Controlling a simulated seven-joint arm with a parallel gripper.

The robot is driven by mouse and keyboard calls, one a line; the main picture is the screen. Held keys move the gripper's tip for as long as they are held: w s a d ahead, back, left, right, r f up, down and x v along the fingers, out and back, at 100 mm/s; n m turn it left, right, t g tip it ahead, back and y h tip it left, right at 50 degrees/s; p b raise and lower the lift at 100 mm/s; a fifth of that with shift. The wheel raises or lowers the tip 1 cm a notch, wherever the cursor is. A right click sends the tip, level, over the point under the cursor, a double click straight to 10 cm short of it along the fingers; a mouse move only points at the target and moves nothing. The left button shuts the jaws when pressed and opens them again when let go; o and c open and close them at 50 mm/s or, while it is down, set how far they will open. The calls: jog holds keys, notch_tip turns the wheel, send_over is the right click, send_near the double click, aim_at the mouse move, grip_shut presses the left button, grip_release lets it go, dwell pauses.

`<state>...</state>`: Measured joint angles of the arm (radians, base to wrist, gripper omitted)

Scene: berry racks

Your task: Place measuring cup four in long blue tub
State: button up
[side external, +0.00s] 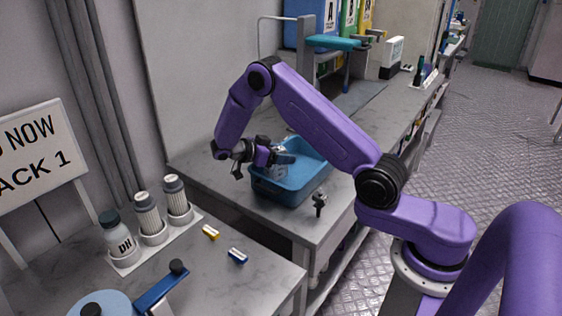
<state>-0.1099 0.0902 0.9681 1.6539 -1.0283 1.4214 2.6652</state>
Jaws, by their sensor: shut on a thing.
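The long blue tub (282,194) stands on the grey bench, its open top facing up. My gripper (276,157) is over the left part of the tub, pointing to the right. It is shut on a small pale, see-through thing (284,159), likely the measuring cup. The held thing is at the tub's opening. I cannot read a number on it, and I cannot tell if it touches the tub's wall or floor. My arm passes in front of the tub's back right part and hides some of it.
A small dark stand (319,203) is right of the tub. A teal-topped device (333,42) stands farther back. Bench is clear left of the tub.

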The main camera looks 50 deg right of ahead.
jog(key=shift+f, duration=1.25)
jog(key=shift+s+f, duration=0.1)
jog(key=shift+f, duration=0.05)
jog(key=o, duration=0.8)
